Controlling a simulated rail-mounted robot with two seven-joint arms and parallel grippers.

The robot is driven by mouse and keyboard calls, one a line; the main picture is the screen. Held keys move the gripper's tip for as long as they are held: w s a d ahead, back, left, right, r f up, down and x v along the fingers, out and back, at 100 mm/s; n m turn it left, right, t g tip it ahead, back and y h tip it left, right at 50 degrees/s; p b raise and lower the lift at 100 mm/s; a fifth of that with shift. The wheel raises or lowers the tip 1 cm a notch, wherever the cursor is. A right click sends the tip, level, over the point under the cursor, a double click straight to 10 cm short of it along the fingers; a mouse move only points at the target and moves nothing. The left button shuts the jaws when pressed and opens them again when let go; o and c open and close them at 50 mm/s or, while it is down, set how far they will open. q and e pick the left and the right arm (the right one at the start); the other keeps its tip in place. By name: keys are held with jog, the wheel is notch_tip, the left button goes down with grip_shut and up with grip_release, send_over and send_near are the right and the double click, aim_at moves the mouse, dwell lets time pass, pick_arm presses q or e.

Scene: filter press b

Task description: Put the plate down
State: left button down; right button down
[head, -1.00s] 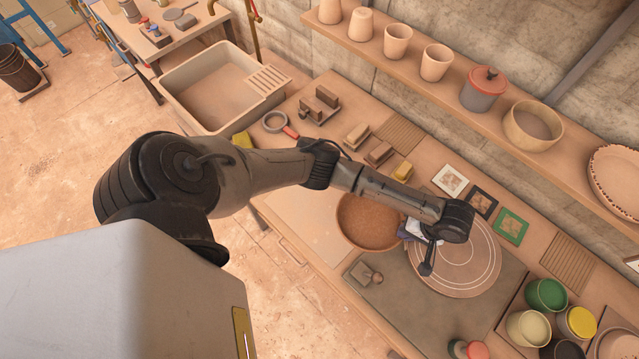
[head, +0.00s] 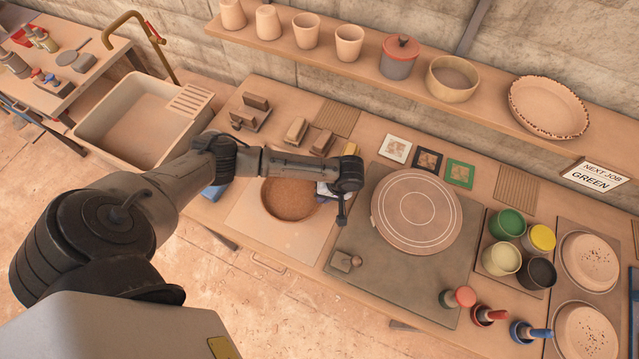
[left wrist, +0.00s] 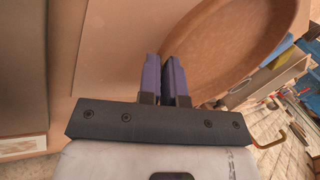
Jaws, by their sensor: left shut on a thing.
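The plate (head: 288,199) is a round terracotta-brown dish with a raised rim. It shows over the pale square board at the left of the bench in the head view. My left gripper (head: 331,191) is shut on its right rim. In the left wrist view, the purple fingers (left wrist: 168,78) are closed at the edge of the plate (left wrist: 235,45), which fills the upper right. I cannot tell whether the plate's underside touches the pale board (head: 287,240). My right gripper is not in view.
A round banding wheel with white rings (head: 417,211) stands empty on a grey mat (head: 390,275) to the right. Stamps and small blocks (head: 296,130) and framed tiles (head: 428,160) lie behind. The sink (head: 140,120) is at the left; glaze pots (head: 507,223) are at the right.

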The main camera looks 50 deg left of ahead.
pick_arm(q)
jog(key=shift+s+a+f, duration=0.3)
jog(key=shift+a+f, duration=0.15)
jog(key=shift+a, duration=0.15)
notch_tip(320, 180, down, 4)
jog(key=shift+r, duration=0.2)
jog(key=shift+f, duration=0.1)
jog(key=c, duration=1.3)
grip_release()
jog(key=shift+f, duration=0.15)
